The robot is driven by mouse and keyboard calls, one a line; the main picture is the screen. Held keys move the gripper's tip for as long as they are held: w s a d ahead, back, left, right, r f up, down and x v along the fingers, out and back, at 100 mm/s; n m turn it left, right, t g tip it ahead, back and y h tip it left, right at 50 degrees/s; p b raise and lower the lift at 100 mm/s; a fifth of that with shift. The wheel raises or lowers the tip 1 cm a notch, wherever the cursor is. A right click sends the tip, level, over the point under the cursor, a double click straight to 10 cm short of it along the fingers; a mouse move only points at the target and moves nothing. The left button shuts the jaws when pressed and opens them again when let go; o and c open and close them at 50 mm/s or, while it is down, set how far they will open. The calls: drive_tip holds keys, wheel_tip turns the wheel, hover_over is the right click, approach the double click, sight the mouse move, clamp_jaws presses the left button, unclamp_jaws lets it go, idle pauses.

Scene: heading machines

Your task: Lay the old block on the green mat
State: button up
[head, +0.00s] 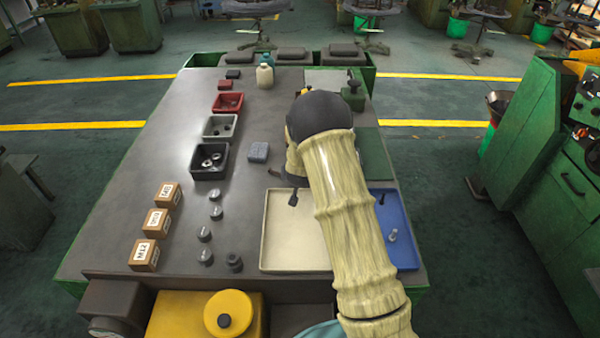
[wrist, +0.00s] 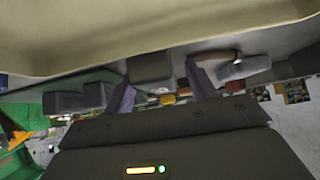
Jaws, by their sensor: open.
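A small blue-grey block (head: 258,152), which I take to be the old block, lies on the grey bench top left of my arm. The green mat (head: 375,155) lies on the right side of the bench, partly hidden behind my arm. My gripper is mostly hidden by my arm in the head view; a dark part of it (head: 275,172) shows just right of and below the block. In the wrist view my gripper (wrist: 158,78) has its two fingers apart, with nothing clearly held. Dark blocky shapes show beyond the fingers; I cannot tell which they are.
A cream tray (head: 270,245) and a blue tray (head: 404,250) lie at the near right. Red (head: 228,97), grey (head: 205,127) and black (head: 196,168) bins stand on the left. Labelled boxes (head: 157,222) and several grey cylinders stand nearer. A pale bottle (head: 265,76) stands at the back.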

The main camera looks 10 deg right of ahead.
drive_tip(key=shift+c, duration=0.3)
clamp_jaws()
idle(0.3)
drive_tip(key=shift+r, duration=0.1)
drive_tip(key=shift+w+r, duration=0.1)
drive_tip(key=shift+r, duration=0.4)
wheel_tip(320, 180, up, 9)
drive_tip(key=shift+b, duration=0.75)
